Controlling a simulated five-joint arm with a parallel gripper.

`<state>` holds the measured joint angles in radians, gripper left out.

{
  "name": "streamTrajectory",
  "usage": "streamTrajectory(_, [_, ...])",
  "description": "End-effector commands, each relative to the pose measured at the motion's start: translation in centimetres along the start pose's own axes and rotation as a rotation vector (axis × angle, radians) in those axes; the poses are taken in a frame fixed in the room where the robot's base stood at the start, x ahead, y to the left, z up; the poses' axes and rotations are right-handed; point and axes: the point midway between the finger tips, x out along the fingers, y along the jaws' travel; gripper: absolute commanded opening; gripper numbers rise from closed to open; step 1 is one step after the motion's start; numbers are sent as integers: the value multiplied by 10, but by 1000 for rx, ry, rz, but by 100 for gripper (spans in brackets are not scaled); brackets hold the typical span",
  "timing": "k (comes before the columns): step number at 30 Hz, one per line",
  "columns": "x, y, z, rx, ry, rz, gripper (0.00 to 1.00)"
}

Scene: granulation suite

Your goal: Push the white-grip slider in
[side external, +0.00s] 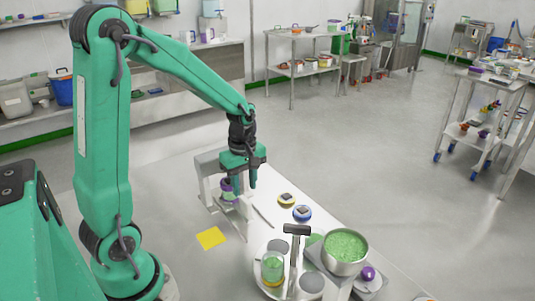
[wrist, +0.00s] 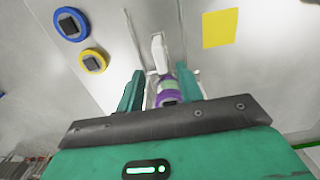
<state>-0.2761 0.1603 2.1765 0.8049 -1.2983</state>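The white grip (wrist: 158,52) of the slider shows in the wrist view, upright in the picture, just beyond my fingertips and beside a long slot line in the pale metal surface. My gripper (wrist: 160,88) has its two green fingers apart, and nothing is visibly clamped. I cannot tell whether anything touches.
A yellow square (side external: 211,238) lies on the bench. Two round dark-centred pieces, one yellow-rimmed (side external: 286,200) and one blue-rimmed (side external: 302,213), lie to the right. A steel bowl of green granules (side external: 345,249) and a green-filled jar (side external: 272,267) stand nearer the camera.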

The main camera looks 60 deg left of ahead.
Motion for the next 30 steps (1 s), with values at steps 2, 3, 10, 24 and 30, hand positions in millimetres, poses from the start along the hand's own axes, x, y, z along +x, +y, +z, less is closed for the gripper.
streamTrajectory(2, [1,0,0,1,0,-1,36])
streamTrajectory(3, [2,0,0,2,0,-1,36])
streamTrajectory(10, [18,-1,0,3,-1,-4,36])
streamTrajectory(24, [68,0,0,4,-1,-3,36])
streamTrajectory(30, [77,0,0,4,0,-1,36])
